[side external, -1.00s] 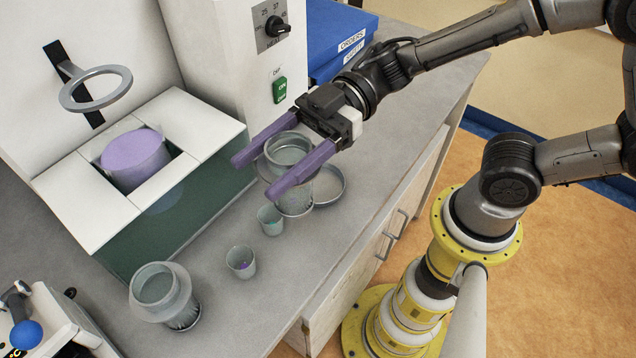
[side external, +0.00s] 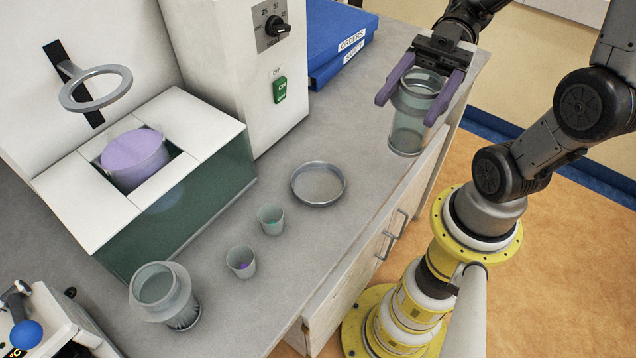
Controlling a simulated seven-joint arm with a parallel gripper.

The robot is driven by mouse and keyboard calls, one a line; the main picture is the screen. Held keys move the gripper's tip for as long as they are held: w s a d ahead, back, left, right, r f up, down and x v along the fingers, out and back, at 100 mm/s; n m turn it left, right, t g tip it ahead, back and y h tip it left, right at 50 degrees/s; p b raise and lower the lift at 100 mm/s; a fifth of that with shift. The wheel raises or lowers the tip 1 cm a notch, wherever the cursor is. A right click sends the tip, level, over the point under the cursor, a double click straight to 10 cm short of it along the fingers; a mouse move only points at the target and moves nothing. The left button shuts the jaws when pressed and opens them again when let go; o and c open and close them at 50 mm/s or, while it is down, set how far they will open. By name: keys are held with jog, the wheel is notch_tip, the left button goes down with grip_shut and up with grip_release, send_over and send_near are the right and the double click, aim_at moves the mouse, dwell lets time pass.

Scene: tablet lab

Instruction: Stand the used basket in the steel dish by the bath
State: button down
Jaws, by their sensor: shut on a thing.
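A clear basket (side external: 407,134) with a collar near its top is held upright between the purple fingers of my gripper (side external: 407,110). My gripper is shut on it at the collar, at the upper right near the bench's edge. The basket's bottom appears clear of the bench, but the gap is hard to judge. The shallow round steel dish (side external: 318,202) stands empty on the bench, left of and nearer than the held basket. The bath (side external: 178,228), with white top panels and a dark green front, is left of the dish. A lilac round piece (side external: 133,150) sits in its opening.
A second clear basket (side external: 163,287) stands at the front left. Two small cups (side external: 271,220) (side external: 241,262) stand between it and the dish; the nearer holds something purple. Blue binders (side external: 340,45) lie at the back. A grey ring (side external: 95,90) juts out above the bath.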

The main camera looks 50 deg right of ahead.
jog(key=shift+w+d+t, duration=0.1)
jog(key=shift+d+t, duration=0.2)
jog(key=shift+w+a+f, duration=0.1)
jog(key=shift+w+a, duration=0.05)
jog(key=shift+w, duration=0.15)
jog(key=w+a+f, duration=0.6)
jog(key=w+f, duration=0.5)
jog(key=f, duration=0.1)
jog(key=shift+w+a+f, duration=0.2)
jog(key=shift+a+f, duration=0.1)
jog(key=shift+a, duration=0.05)
jog(key=shift+f, duration=0.15)
jog(key=shift+c, duration=0.2)
grip_release()
